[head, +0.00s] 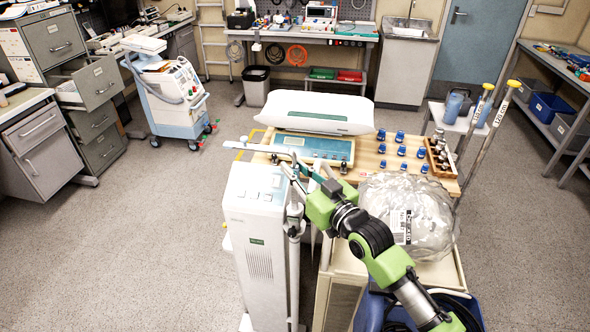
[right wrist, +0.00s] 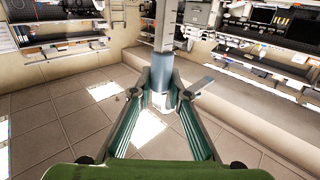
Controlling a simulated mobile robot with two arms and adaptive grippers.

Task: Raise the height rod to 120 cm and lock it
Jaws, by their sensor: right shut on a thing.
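The height rod is a slim pale upright pole (head: 293,250) beside the white cabinet unit (head: 258,235). A flat light bar (head: 255,149) reaches left from near its top. My right gripper (head: 299,182) is at the upper part of the rod, its arm coming in from the lower right. In the right wrist view, my green-lined fingers (right wrist: 164,98) are closed around a grey-blue collar (right wrist: 162,74), with a grey rod (right wrist: 165,25) rising above it. A small grey lever (right wrist: 199,86) sticks out right of the collar. Any height marks are unreadable. My left gripper is out of view.
Behind stands a wooden-topped table (head: 366,160) with a white scale (head: 318,112), blue-capped vials and a plastic-wrapped bundle (head: 412,215). Two yellow-capped poles (head: 499,116) with labels stand at right.

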